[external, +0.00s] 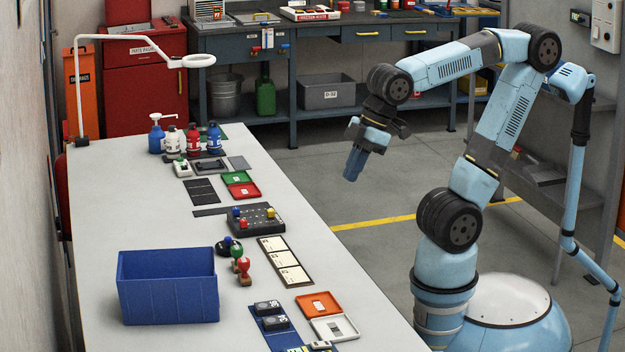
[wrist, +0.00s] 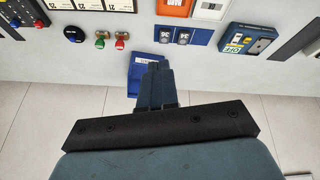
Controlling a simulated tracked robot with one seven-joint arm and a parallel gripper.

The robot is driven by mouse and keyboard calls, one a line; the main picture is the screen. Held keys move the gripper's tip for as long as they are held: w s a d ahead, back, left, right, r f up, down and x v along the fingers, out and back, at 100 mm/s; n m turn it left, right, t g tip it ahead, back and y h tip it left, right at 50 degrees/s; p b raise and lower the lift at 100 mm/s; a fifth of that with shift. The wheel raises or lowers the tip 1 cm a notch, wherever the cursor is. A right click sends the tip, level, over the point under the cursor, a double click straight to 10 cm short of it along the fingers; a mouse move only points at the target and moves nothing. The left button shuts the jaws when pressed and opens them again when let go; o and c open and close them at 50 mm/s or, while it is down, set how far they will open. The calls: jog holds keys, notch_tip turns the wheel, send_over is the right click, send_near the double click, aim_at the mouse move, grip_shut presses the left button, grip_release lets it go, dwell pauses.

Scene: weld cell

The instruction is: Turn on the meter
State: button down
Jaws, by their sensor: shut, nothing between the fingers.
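The meter appears to be the blue device (wrist: 250,42) with a dark face and a green and yellow "OFF" label, at the upper right of the wrist view. In the external view only its top edge (external: 319,346) shows at the bottom of the picture; the rest is cut off. My gripper (external: 353,177) is raised right of the bench in the external view, fingers pointing down, well apart from the meter. In the wrist view its blue fingers (wrist: 155,68) are together and empty, with the meter off to their right.
A large blue bin (external: 168,287) stands on the white bench (external: 100,235). Beside the meter lie a blue mat with black devices (external: 268,315), an orange tray (external: 319,305) and a white tray (external: 335,328). Stamps (external: 244,270) stand near the bin.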

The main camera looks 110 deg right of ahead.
jog(key=w+a+n+g, duration=0.1)
jog(key=w+a+n, duration=0.4)
jog(key=w+a, duration=0.15)
jog(key=n+g, duration=0.2)
jog(key=n, duration=0.8)
send_over(315, 344)
jog(key=s, duration=0.2)
notch_tip(315, 344, down, 10)
jog(key=shift+s, duration=0.2)
jog(key=shift+f, duration=0.1)
jog(key=f, duration=0.4)
jog(key=w+f, duration=0.1)
jog(key=f, duration=0.4)
jog(key=w+f, duration=0.1)
jog(key=f, duration=0.3)
jog(key=shift+f, duration=0.35)
